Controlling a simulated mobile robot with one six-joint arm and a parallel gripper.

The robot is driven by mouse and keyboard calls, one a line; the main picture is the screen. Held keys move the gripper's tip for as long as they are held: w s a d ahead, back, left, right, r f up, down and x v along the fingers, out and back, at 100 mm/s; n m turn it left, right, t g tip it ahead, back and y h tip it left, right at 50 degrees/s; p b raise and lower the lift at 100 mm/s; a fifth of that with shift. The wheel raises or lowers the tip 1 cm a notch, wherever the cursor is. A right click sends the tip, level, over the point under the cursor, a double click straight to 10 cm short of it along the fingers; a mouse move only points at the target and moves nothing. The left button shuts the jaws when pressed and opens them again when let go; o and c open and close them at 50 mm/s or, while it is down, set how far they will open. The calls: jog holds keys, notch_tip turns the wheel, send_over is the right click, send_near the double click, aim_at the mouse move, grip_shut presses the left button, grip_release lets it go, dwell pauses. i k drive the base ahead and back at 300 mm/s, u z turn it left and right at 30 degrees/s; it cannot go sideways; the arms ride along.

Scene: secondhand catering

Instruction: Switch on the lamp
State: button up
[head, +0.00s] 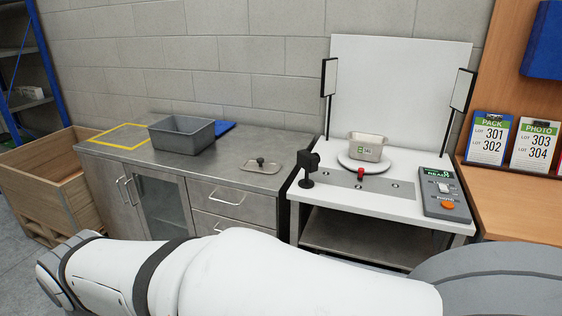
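Two upright lamp panels on thin black stands flank a white photo table: the left panel (329,78) and the right panel (462,90). Whether they are lit I cannot tell. A dark control box (434,207) lies at the table's right side, with a green display (439,175), a white switch (443,188) and an orange button (448,205). My white arm crosses the bottom of the head view. My gripper is out of view.
A labelled container (367,147) sits on a round white plate (363,164) on the table. A small black camera (309,168) stands front left. The steel counter left holds a grey bin (181,133) and a knobbed lid (264,167). An orange-brown desk (514,210) adjoins right.

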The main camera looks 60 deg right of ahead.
aim_at(443, 188)
jog(key=z, duration=3.35)
